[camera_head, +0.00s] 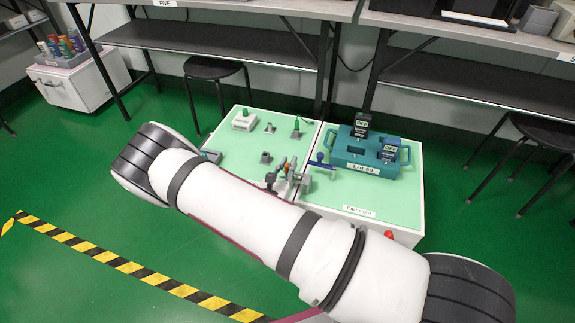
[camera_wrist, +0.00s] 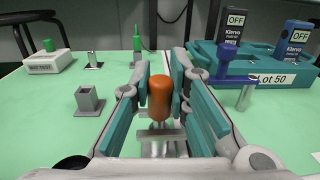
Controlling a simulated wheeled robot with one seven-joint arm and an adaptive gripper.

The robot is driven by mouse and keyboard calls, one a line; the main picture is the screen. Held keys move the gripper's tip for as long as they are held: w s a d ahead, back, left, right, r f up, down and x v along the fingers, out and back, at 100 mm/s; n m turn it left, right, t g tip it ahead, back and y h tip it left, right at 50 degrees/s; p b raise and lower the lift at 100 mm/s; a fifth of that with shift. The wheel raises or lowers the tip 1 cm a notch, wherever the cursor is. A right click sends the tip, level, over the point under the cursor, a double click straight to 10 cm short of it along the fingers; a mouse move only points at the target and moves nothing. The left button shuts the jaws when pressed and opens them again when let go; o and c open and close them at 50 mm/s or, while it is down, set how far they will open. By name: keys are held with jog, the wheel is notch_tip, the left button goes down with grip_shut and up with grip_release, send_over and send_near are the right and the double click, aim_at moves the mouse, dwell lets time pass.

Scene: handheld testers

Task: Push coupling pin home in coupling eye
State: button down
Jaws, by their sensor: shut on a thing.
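The coupling pin has an orange knob (camera_wrist: 160,97) and stands roughly upright between the teal-padded fingers of my gripper (camera_wrist: 161,82) in the wrist view. My gripper is shut on the pin. Pale metal plates (camera_wrist: 160,134) lie just below the knob; they may be the coupling eye, but its hole is hidden and I cannot tell how deep the pin sits. In the head view, the orange knob (camera_head: 286,167) shows small at my gripper (camera_head: 284,176), close to the seam between the two green tops.
A blue-handled part (camera_wrist: 226,62) stands close right of my gripper. Behind it is a teal tray (camera_head: 358,168) with black testers. Metal sockets (camera_wrist: 88,100), a green-handled pin (camera_wrist: 137,42) and a white block (camera_wrist: 48,62) are on the left top. Stools and shelves stand behind.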

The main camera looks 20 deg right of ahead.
jog(key=c, duration=1.5)
grip_release()
jog(key=shift+o, duration=0.2)
jog(key=v, duration=1.2)
